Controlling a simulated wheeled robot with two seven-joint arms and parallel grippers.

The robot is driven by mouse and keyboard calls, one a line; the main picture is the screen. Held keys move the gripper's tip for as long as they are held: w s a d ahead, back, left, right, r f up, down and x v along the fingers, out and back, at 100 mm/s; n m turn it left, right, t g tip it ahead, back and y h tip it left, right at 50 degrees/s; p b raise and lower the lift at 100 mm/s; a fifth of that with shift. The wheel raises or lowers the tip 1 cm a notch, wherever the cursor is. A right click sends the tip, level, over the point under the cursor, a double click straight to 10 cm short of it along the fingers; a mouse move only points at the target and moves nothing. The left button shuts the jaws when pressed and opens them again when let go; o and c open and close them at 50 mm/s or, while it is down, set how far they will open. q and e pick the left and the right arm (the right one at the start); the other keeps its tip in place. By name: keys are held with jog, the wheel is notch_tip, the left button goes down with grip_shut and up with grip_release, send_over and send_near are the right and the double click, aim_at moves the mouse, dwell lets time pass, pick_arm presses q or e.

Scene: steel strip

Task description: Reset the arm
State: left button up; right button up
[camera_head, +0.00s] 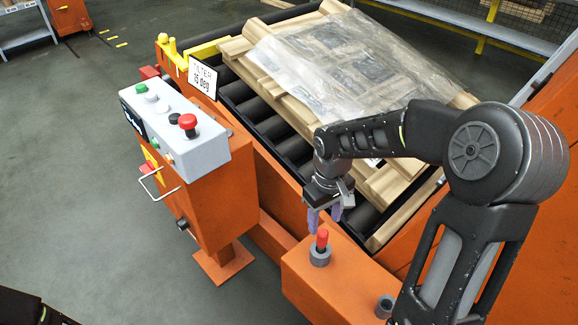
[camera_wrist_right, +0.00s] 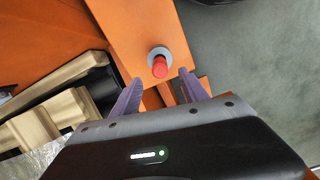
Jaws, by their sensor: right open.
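My right gripper (camera_head: 324,213) points down just above and behind a red-topped peg (camera_head: 321,240) in a grey collar on the orange housing. Its purple fingers are open and empty. In the right wrist view the open fingers (camera_wrist_right: 156,88) show with the red peg top (camera_wrist_right: 159,67) just ahead of them and between them in the picture; I see no contact. My right arm (camera_head: 390,135) is bent and reaches in from the right, over the edge of the wooden pallet. My left gripper is out of view; only a dark piece of me shows at the lower left.
A wooden pallet (camera_head: 285,98) with a film-wrapped load (camera_head: 350,65) lies on tilted black rollers (camera_head: 242,95). A grey control box (camera_head: 170,125) with buttons stands on an orange post at the left. A second grey collar (camera_head: 385,306) is near the front. Grey floor at the left is clear.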

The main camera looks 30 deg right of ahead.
jog(key=shift+w, duration=0.1)
jog(key=w+a+f+t+y, duration=0.1)
jog(key=w+a+f+t, duration=0.2)
jog(key=w+a, duration=0.25)
jog(key=a+f+m+t+y, duration=0.1)
jog(key=a+f+m+y, duration=0.1)
jog(key=a+f, duration=0.6)
jog(key=s+a+f+g, duration=0.1)
jog(key=s+a+f, duration=0.35)
jog(key=s, duration=0.25)
jog(key=s+a+f+m+g+y, duration=0.1)
jog(key=s+a+f, duration=0.2)
jog(key=s+f, duration=0.3)
jog(key=s+a+f+g, duration=0.2)
jog(key=s+a+f, duration=0.2)
jog(key=s, duration=0.4)
notch_tip(320, 180, up, 20)
jog(key=w+p, duration=0.1)
jog(key=p, duration=1.8)
jog(key=shift+t, duration=0.4)
jog(key=shift+d, duration=0.1)
